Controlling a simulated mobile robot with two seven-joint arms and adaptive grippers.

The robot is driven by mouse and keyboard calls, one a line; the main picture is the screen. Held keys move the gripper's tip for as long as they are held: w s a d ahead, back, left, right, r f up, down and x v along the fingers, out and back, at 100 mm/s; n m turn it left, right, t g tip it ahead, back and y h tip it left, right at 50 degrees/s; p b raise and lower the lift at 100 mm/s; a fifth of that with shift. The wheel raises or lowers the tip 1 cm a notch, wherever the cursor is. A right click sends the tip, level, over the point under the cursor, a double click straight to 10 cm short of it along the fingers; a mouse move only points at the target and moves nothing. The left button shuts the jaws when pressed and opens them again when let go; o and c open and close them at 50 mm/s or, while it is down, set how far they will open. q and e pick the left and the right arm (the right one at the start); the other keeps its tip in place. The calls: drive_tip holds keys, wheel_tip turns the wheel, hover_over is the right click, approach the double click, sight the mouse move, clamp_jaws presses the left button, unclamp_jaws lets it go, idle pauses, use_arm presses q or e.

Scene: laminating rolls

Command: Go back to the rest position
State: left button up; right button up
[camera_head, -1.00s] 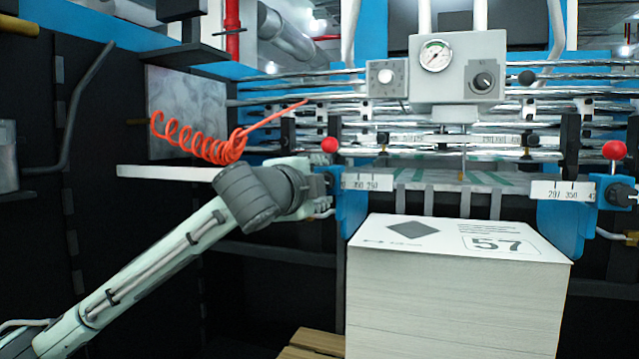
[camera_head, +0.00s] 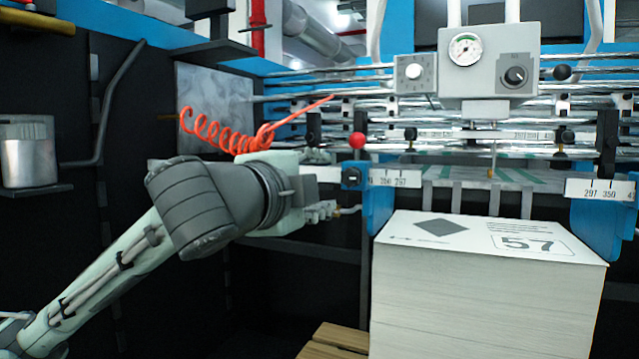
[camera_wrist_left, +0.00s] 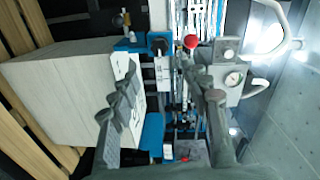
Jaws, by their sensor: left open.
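My left gripper (camera_head: 330,210) is at the end of the arm that comes in from the left in the head view. It is in front of the machine, left of the paper stack and below the red coiled hose. In the left wrist view its two fingers (camera_wrist_left: 168,92) stand apart with nothing held between them. Behind them are the machine and the side of the stack. My right gripper is in neither view.
A tall paper stack (camera_head: 480,300) marked 57 stands right of the gripper. A blue bracket (camera_head: 378,208) with a red knob (camera_head: 357,140) is close to the fingertips. The red coiled hose (camera_head: 225,135) hangs above the wrist. A metal can (camera_head: 27,155) sits on a shelf at left.

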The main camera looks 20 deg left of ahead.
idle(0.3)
use_arm(q)
drive_tip(key=w+f+n+g, duration=0.25)
drive_tip(key=w+f, duration=0.35)
drive_tip(key=f, duration=0.4)
drive_tip(key=w+a+f+n+g+y, duration=0.1)
drive_tip(key=a+f+n+g, duration=0.15)
drive_tip(key=f, duration=1.35)
drive_tip(key=w+a+f+n+g, duration=0.15)
drive_tip(key=f+n, duration=0.25)
drive_tip(key=f, duration=1.2)
drive_tip(key=s+a+f+n+g, duration=0.1)
drive_tip(key=s+f+g, duration=0.1)
drive_tip(key=s+f, duration=0.65)
drive_tip(key=s+a+f+n+g, duration=0.15)
drive_tip(key=s+f, duration=0.45)
drive_tip(key=f, duration=0.6)
drive_tip(key=s+a+f+n+g, duration=0.1)
drive_tip(key=s+f+n+g, duration=0.15)
drive_tip(key=s+f, duration=0.65)
drive_tip(key=s+f+g, duration=0.2)
drive_tip(key=s+f, duration=0.8)
drive_tip(key=s, duration=0.2)
drive_tip(key=shift+s+a+f+n+g+y, duration=0.15)
drive_tip(key=shift+s+f+n+g+y, duration=0.1)
drive_tip(key=shift+n+g+y, duration=0.15)
